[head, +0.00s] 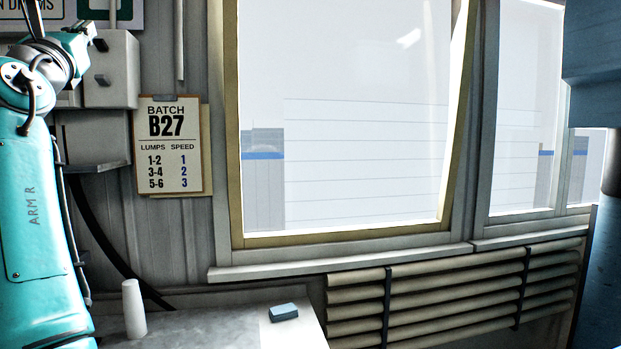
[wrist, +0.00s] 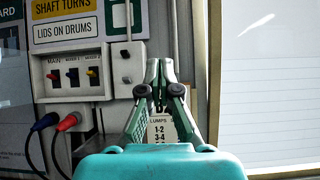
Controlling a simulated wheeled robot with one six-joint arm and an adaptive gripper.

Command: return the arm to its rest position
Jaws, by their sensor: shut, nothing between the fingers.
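My arm (head: 38,200), teal and marked "ARM R", rises along the left edge in the head view. Its end lies outside that view. In the wrist view, my gripper (wrist: 159,84) points up and away with its green fingers together. Nothing shows between the fingers. They stand in front of the wall, near a grey switch box and over part of the batch clipboard (wrist: 160,130). The clipboard shows fully in the head view (head: 170,148), hung on the wall and reading "BATCH B27" with lumps and speed rows.
A switch box (wrist: 75,72) with plugged red and blue cables hangs on the wall. A table (head: 205,335) holds a white cylinder (head: 134,308) and a blue-grey block (head: 284,312). A window (head: 345,120) stands above a ribbed radiator (head: 450,295). A blue column (head: 597,260) fills the right edge.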

